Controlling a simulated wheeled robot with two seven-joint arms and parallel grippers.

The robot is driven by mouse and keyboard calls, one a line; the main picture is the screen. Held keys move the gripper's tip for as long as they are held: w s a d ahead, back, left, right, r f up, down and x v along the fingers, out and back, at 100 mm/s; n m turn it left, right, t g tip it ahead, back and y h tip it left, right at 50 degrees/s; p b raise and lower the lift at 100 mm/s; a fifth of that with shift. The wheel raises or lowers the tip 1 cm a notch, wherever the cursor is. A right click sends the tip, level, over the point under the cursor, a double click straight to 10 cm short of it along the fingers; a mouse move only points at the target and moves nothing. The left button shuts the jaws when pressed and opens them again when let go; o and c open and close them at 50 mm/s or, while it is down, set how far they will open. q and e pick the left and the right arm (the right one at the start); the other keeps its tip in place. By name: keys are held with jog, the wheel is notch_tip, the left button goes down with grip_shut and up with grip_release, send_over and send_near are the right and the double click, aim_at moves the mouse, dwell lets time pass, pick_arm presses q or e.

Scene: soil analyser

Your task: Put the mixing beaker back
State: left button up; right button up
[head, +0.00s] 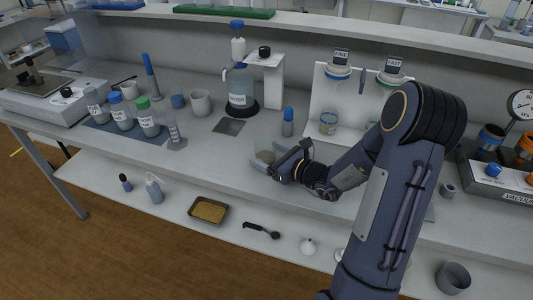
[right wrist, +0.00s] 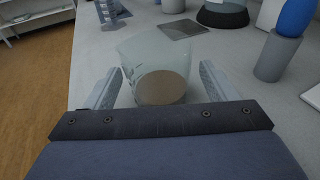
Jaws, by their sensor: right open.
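The mixing beaker is clear glass with graduation marks and a brown layer at its bottom; in the right wrist view the beaker (right wrist: 158,62) stands on the bench between my fingers. My right gripper (right wrist: 160,85) is open, with one finger on each side of the beaker; a gap shows on the right, while contact on the left is hard to tell. In the head view the right gripper (head: 268,165) is near the bench's front edge, and the beaker (head: 266,156) is small and partly hidden by it. My left gripper is not in view.
A dark square plate (head: 229,126) lies behind the beaker. A blue-capped grey cylinder (head: 288,122) stands close behind my gripper. A white sieve stand (head: 337,105) is to the right.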

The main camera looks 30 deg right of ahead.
jog(key=v, duration=1)
jog(key=shift+s+d, duration=0.1)
jog(key=shift+s, duration=0.2)
jog(key=s+a+r+n+g+y, duration=0.3)
jog(key=s+a+n+g, duration=0.2)
jog(key=a+n, duration=0.4)
jog(key=s+a+r+n+g+y, duration=0.35)
jog(key=s+a+n, duration=0.25)
jog(key=a+n, duration=0.35)
jog(key=s+d+f+n+g+h, duration=0.1)
jog(key=s+n+h, duration=0.5)
jog(key=n, duration=0.6)
jog(key=shift+s+d+f+h, duration=0.4)
jog(key=shift+d+f+h, duration=0.4)
jog(key=shift+d, duration=0.25)
jog(key=shift+r, duration=0.1)
